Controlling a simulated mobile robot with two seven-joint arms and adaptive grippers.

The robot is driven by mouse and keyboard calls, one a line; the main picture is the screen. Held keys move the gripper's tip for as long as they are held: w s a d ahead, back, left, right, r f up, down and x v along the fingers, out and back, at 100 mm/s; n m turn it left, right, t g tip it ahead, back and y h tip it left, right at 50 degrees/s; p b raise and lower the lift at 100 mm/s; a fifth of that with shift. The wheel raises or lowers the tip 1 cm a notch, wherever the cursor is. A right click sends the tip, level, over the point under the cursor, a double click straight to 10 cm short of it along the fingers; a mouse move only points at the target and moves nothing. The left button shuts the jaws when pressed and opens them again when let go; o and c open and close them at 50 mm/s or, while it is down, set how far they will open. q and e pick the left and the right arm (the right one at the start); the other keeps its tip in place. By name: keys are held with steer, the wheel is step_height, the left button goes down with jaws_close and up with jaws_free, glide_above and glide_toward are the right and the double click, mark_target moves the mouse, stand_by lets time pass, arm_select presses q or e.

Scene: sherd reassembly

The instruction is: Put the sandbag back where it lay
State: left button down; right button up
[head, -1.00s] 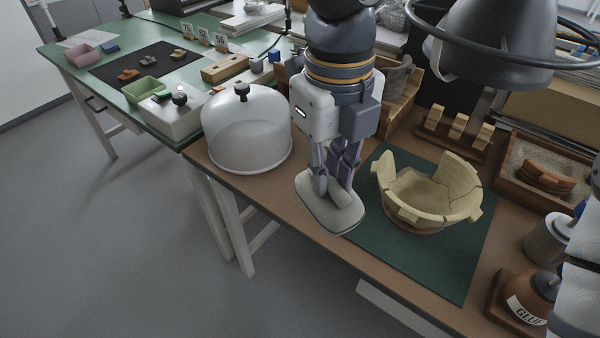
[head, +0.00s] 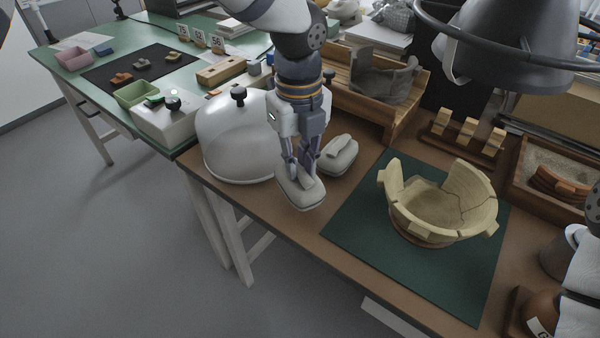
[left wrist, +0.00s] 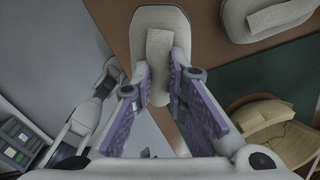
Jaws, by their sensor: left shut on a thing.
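My left gripper (head: 301,176) is shut on the raised grip strip of a pale grey sandbag (head: 302,197). My right gripper is out of view.
A green mat (head: 345,228) bears a partly rebuilt pale bowl (head: 440,205). A wooden rack with a grey sherd (head: 382,82) stands behind. A lamp (head: 500,50) overhangs the right. The mat's left part is bare.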

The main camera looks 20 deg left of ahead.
mark_target(299, 167)
arm_select(q)
step_height(299, 167, down, 3)
steer(key=shift+w+f, duration=0.1)
steer(key=shift+f, duration=0.15)
steer(key=c, duration=1.6)
jaws_free()
step_height(299, 167, up, 12)
steer(key=shift+r, duration=0.15)
